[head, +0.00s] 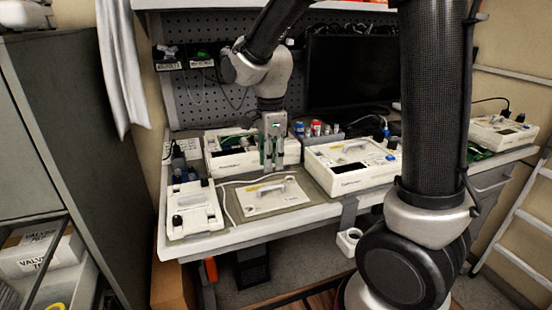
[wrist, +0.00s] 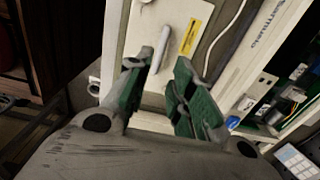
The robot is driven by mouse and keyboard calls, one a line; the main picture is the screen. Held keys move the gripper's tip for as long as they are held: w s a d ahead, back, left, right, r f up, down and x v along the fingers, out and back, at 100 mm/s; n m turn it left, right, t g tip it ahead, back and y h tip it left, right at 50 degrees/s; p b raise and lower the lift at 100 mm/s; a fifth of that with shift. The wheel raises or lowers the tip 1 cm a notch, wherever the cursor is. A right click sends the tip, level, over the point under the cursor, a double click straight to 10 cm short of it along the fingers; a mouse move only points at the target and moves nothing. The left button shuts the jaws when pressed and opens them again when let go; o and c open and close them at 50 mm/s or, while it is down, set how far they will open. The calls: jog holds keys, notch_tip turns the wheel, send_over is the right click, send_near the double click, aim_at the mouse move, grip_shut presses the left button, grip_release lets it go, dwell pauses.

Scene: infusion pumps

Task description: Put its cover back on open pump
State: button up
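The cover (head: 262,199) is a flat pale plate with a raised handle and a yellow label. It lies on the grey mat on the bench; it also shows in the wrist view (wrist: 208,24), with its handle (wrist: 172,57) ahead of my fingers. The open pump (head: 218,163) stands behind the cover, its inside partly hidden by my gripper; its lettered edge and exposed parts show at the right of the wrist view (wrist: 258,36). My gripper (head: 272,166) points down above the cover's far side. Its green-padded fingers (wrist: 164,62) are apart, with nothing between them.
A closed pump (head: 352,178) with a handled cover stands right of the mat. A small white device (head: 193,211) lies at the bench's left end, with a white cable beside the mat. Bottles (head: 316,128) and a dark monitor (head: 352,72) stand behind.

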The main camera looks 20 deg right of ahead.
jog(key=shift+f, duration=3.7)
grip_shut()
